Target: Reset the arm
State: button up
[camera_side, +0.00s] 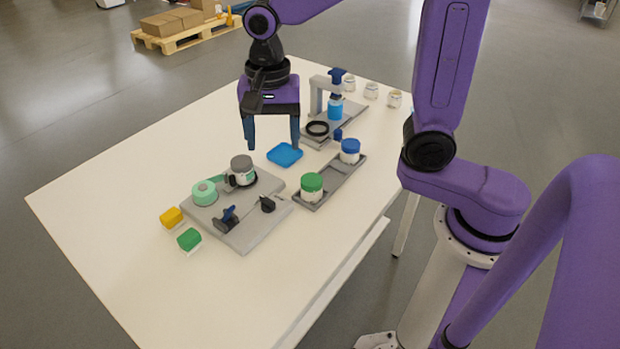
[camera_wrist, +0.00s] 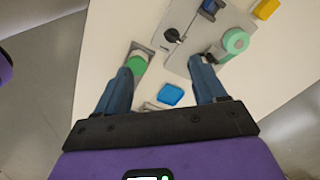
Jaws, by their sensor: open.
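My gripper (camera_side: 272,142) hangs over the white table (camera_side: 110,195), its two blue fingers apart and nothing between them. In the side view it is above and behind the blue square tray (camera_side: 285,155). In the wrist view the open fingers (camera_wrist: 160,88) point down toward the table. The blue tray (camera_wrist: 171,94) shows between them and looks empty. The left finger partly covers the tray with the green-lidded jar (camera_wrist: 137,64).
A grey station (camera_side: 240,236) holds a grey-lidded jar (camera_side: 243,170) and a mint ring (camera_side: 204,192). A green-lidded jar (camera_side: 312,187) and blue-lidded jar (camera_side: 350,151) stand in a grey tray (camera_side: 331,184). A press stand (camera_side: 316,98), small jars (camera_side: 371,91), and yellow (camera_side: 171,217) and green (camera_side: 189,239) blocks sit around.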

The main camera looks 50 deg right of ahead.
jog(key=s+d+f+n, duration=0.1)
jog(key=s+d+n, duration=0.3)
jog(key=s+n, duration=0.6)
jog(key=s+d+f+n, duration=0.1)
jog(key=s+d+n, duration=0.3)
jog(key=s+n, duration=0.6)
jog(key=n, duration=0.2)
jog(key=shift+f+n, duration=0.25)
jog(key=shift+n, duration=0.15)
jog(key=shift+d, duration=0.1)
